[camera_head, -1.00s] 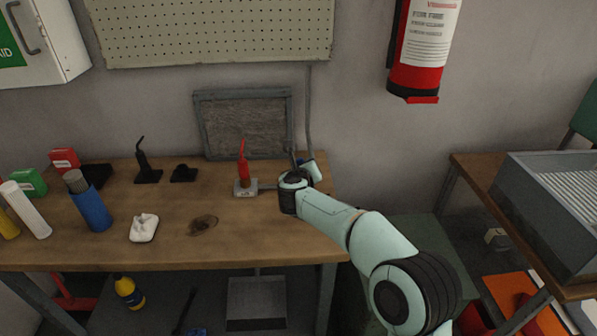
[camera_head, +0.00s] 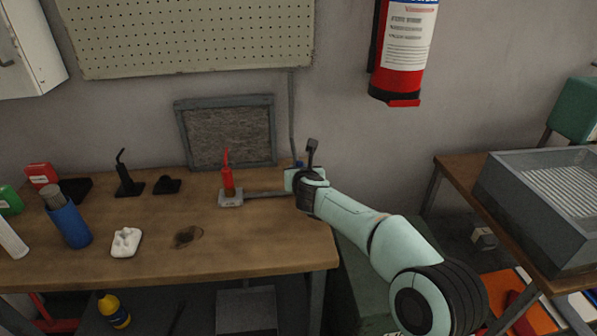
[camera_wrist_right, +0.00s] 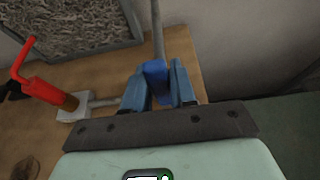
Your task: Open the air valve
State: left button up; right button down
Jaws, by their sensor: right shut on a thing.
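The air valve has a blue handle (camera_wrist_right: 155,70) on a thin grey vertical pipe (camera_wrist_right: 158,25) at the bench's back right corner. In the head view only a small blue bit of the valve (camera_head: 299,163) shows behind my right gripper. My right gripper (camera_wrist_right: 160,88) has its two blue-grey fingers on either side of the blue handle and is shut on it. The wrist hides much of this contact in the head view. My left gripper is not in view.
A red upright form (camera_head: 227,180) on a grey base (camera_head: 230,199) stands left of the valve, joined by a grey bar. A framed panel (camera_head: 228,135) leans on the wall behind. A fire extinguisher (camera_head: 403,55) hangs at right.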

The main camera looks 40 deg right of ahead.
jog(key=c, duration=1)
grip_release()
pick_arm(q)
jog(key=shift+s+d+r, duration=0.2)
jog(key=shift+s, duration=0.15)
pick_arm(e)
jog(key=v, duration=1.3)
jog(key=shift+s, duration=0.2)
jog(key=shift+r, duration=0.1)
